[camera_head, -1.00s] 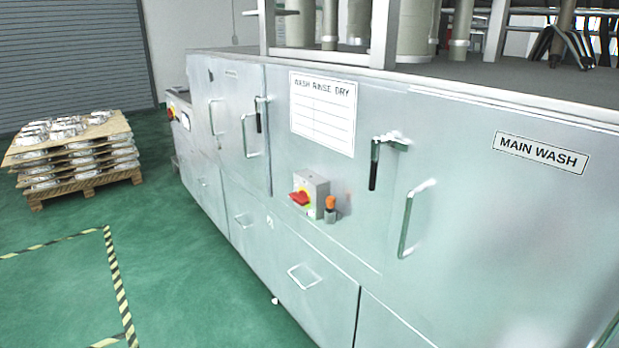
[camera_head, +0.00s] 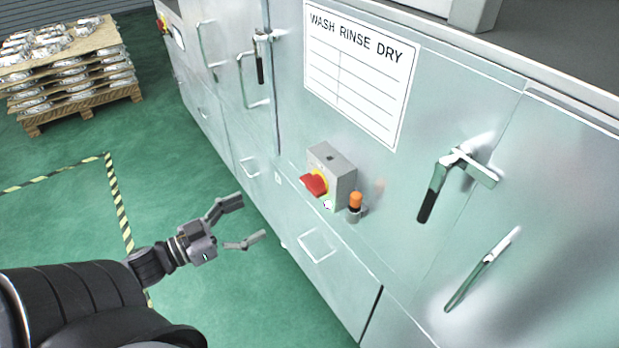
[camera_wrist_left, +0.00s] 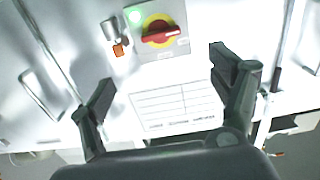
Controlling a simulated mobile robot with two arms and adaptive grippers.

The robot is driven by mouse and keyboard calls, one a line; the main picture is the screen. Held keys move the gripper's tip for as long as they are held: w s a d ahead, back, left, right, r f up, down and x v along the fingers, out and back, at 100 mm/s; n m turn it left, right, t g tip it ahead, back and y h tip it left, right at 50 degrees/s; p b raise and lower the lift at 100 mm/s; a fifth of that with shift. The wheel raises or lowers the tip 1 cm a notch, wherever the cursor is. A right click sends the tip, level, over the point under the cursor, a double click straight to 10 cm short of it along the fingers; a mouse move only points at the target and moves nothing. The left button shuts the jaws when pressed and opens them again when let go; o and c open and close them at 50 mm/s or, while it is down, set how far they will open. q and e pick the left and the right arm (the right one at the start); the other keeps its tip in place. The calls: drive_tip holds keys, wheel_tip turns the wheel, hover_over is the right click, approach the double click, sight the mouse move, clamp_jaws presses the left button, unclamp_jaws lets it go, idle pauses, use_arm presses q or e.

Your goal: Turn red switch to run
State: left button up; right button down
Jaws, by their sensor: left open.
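The red switch (camera_head: 313,184) is a red handle on a yellow disc, on the front of a grey box (camera_head: 338,175) fixed to the washer's metal panel. My left gripper (camera_head: 243,222) is open and empty. In the head view it is left of the switch, apart from it. In the left wrist view the red switch (camera_wrist_left: 163,34) shows upper middle, its handle lying nearly level across the yellow disc. The open fingers of my left gripper (camera_wrist_left: 160,85) stand below it on either side. A green light (camera_wrist_left: 135,17) shows beside the switch. My right gripper is not in view.
An orange-topped fitting (camera_head: 355,203) sticks out right of the box. Door handles (camera_head: 440,185) jut from the panel. A pallet of castings (camera_head: 80,105) stands at the back left. Green floor with a striped line (camera_head: 118,200) is clear on the left.

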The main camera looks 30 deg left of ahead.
use_arm(q)
approach(307, 188)
drive_tip(key=p+x, duration=0.1)
drive_tip(key=x, duration=0.1)
drive_tip(key=p+x, duration=0.1)
drive_tip(key=x, duration=0.2)
drive_tip(key=shift+r, duration=0.2)
drive_tip(key=x, duration=0.3)
drive_tip(key=shift+w+d+f, duration=0.1)
drive_tip(key=shift+w+d, duration=0.05)
drive_tip(key=shift+w, duration=0.1)
drive_tip(key=shift+w+d+p, duration=0.2)
drive_tip(key=shift+w+p, duration=0.1)
drive_tip(key=shift+w, duration=0.15)
drive_tip(key=shift+w+d, duration=0.1)
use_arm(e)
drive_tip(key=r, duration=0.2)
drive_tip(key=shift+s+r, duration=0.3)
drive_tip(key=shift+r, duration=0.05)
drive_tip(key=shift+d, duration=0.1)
use_arm(q)
drive_tip(key=c, duration=1.2)
drive_tip(key=shift+o, duration=0.2)
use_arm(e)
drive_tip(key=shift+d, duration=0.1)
